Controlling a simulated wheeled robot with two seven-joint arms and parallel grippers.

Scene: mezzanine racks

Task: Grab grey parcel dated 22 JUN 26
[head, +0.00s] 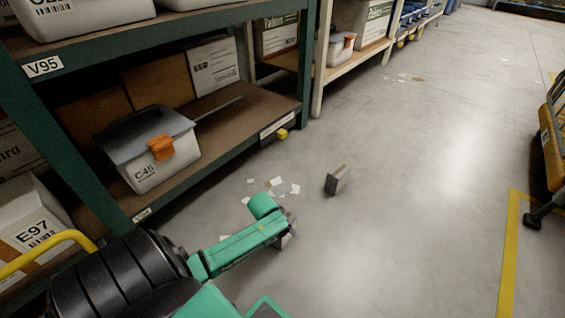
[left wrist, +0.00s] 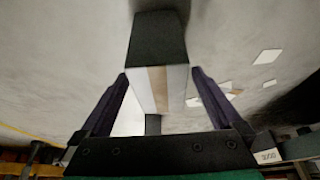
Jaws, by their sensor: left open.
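A small dark grey parcel (head: 338,181) stands upright on the floor, with a lighter, tan-striped edge. In the left wrist view the grey parcel (left wrist: 158,42) shows its dark face and its pale edge with a tan stripe, which appears between the finger tips. No date is readable on it. My left gripper (head: 288,239) is low over the floor, short of the parcel and to its left in the head view. In the left wrist view my left gripper (left wrist: 156,73) has its two fingers spread, with nothing held. My right gripper is not seen.
Paper scraps (head: 275,186) lie on the floor beside the parcel. A green-framed rack (head: 235,146) on the left holds a grey-lidded bin (head: 150,152) and cartons. A yellow floor line (head: 509,245) and a wheeled yellow-black object (head: 553,135) are at right.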

